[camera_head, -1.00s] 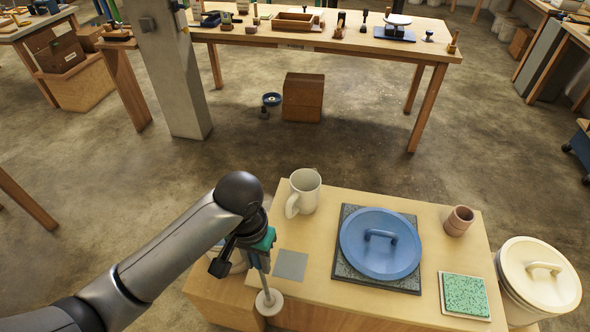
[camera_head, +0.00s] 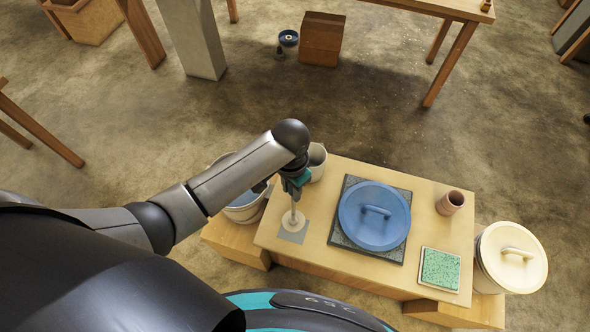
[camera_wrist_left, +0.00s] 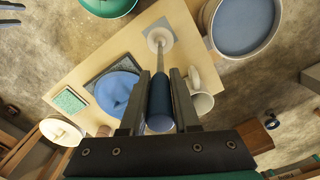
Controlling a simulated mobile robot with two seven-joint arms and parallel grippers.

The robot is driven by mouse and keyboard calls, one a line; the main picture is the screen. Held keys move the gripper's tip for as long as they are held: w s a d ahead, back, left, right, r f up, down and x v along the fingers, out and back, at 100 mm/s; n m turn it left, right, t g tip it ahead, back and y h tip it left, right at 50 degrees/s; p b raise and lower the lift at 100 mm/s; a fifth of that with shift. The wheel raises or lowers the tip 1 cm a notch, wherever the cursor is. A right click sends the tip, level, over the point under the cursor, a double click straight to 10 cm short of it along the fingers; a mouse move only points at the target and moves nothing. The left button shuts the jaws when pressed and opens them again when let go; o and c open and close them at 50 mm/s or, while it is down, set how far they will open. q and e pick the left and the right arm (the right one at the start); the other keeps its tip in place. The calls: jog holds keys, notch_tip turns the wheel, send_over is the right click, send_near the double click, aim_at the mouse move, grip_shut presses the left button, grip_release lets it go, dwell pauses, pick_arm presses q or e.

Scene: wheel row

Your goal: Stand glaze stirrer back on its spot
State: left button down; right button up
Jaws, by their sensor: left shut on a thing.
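The glaze stirrer has a dark blue handle (camera_wrist_left: 159,105), a thin grey shaft and a pale round disc (camera_head: 293,220) at its lower end. My left gripper (camera_head: 296,186) is shut on the handle; in the left wrist view the two fingers (camera_wrist_left: 160,78) flank it. The stirrer hangs roughly upright, disc down. In the head view the disc overlaps the grey square spot (camera_head: 288,236) at the left of the bench top. I cannot tell whether the disc touches it. My right gripper is not in view.
On the bench (camera_head: 325,262), a mug (camera_head: 317,160) stands just behind my gripper. A blue lid (camera_head: 372,230) on a dark slab, a green sponge tile (camera_head: 440,268) and a brown cup (camera_head: 450,203) are to the right. A glaze bucket (camera_head: 243,213) stands left, a lidded bucket (camera_head: 511,257) right.

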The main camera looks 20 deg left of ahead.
aim_at(293, 204)
pick_arm(q)
jog(key=shift+w+r, duration=0.15)
jog(key=shift+w, duration=0.05)
jog(key=shift+s, duration=0.2)
notch_tip(293, 204, down, 6)
jog(key=b, duration=0.3)
jog(key=shift+b, duration=0.35)
dwell(0.6)
jog(key=shift+p, duration=0.4)
